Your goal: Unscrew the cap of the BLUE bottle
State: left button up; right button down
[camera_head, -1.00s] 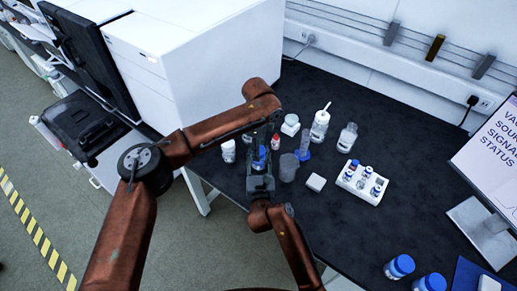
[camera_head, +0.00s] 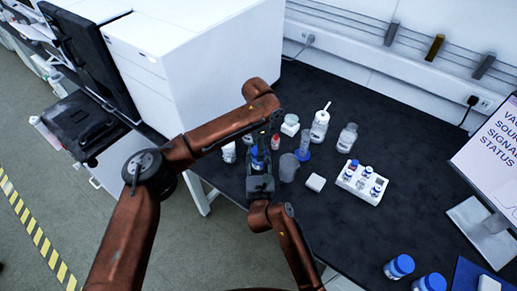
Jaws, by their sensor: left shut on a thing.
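The blue bottle (camera_head: 255,155) shows only as a small blue patch between my two grippers, above the bench. Most of it is hidden by the fingers. My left gripper (camera_head: 257,145) comes down onto it from the far side and is shut on its top, seemingly the cap. My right gripper (camera_head: 260,178) comes up from the near side, just below the blue patch. Its fingers are too small and dark to tell whether they are shut. I cannot tell whether the cap has come away from the bottle.
A white rack (camera_head: 349,186) with several capped vials stands on the black bench (camera_head: 350,235). A grey cup (camera_head: 288,168), a small red-capped bottle (camera_head: 276,143) and a white wash bottle (camera_head: 319,126) stand close by. Blue-lidded jars (camera_head: 399,267) are at the near right.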

jog(key=shift+f, duration=0.1)
dwell(0.5)
pick_arm(q)
jog(key=o, duration=0.9)
jog(key=shift+r, duration=0.1)
jog(key=o, duration=0.4)
jog(key=shift+r, duration=2.2)
pick_arm(e)
jog(key=c, duration=1.2)
grip_release()
jog(key=shift+c, duration=0.2)
